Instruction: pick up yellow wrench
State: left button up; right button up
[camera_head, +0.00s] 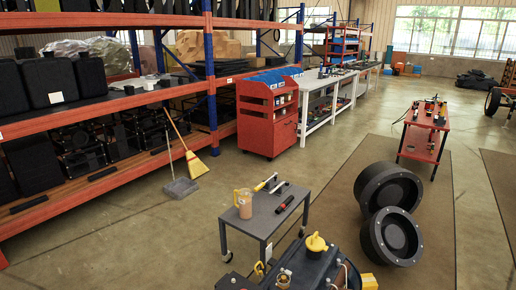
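A small yellow tool (265,182), which looks like the yellow wrench, lies on the grey wheeled table (262,214) near its back edge. It is too small to make out its exact shape. A dark tool with a pale part (281,188) lies just right of it. A red and black tool (285,204) lies nearer the table's right edge. An orange-yellow jug (244,203) stands at the table's left side. Neither of my grippers shows in the head view.
A dark machine with a yellow cap (316,243) fills the bottom centre, in front of the table. Two large black wheel-like parts (392,235) are on the mat to the right. A broom (194,164) and dustpan (181,187) stand by the left shelving. Floor left of the table is clear.

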aim_at(275, 175)
jog(key=i+j+u, duration=0.15)
jog(key=j, duration=0.25)
jog(key=i+j+u, duration=0.15)
jog(key=j, duration=0.2)
jog(key=i+j+u, duration=0.15)
jog(key=j, duration=0.25)
jog(key=i+j+u, duration=0.85)
jog(key=i, duration=0.3)
jog(key=i+z, duration=0.4)
jog(key=i, duration=0.15)
jog(key=i+j+z, duration=0.1)
jog(key=i+z, duration=0.35)
jog(key=i+l+z, duration=0.1)
jog(key=i+z, duration=0.15)
jog(key=i, duration=0.55)
jog(key=i+z, duration=0.2)
jog(key=i, duration=0.55)
jog(key=i+j+z, duration=0.25)
jog(key=i, duration=0.55)
jog(key=i+l+z, duration=0.15)
jog(key=i+z, duration=0.75)
jog(key=i+j+z, duration=0.15)
jog(key=i+z, duration=0.3)
jog(key=i+j+z, duration=0.25)
jog(key=z, duration=0.2)
jog(key=i+j+z, duration=0.45)
jog(key=k, duration=0.05)
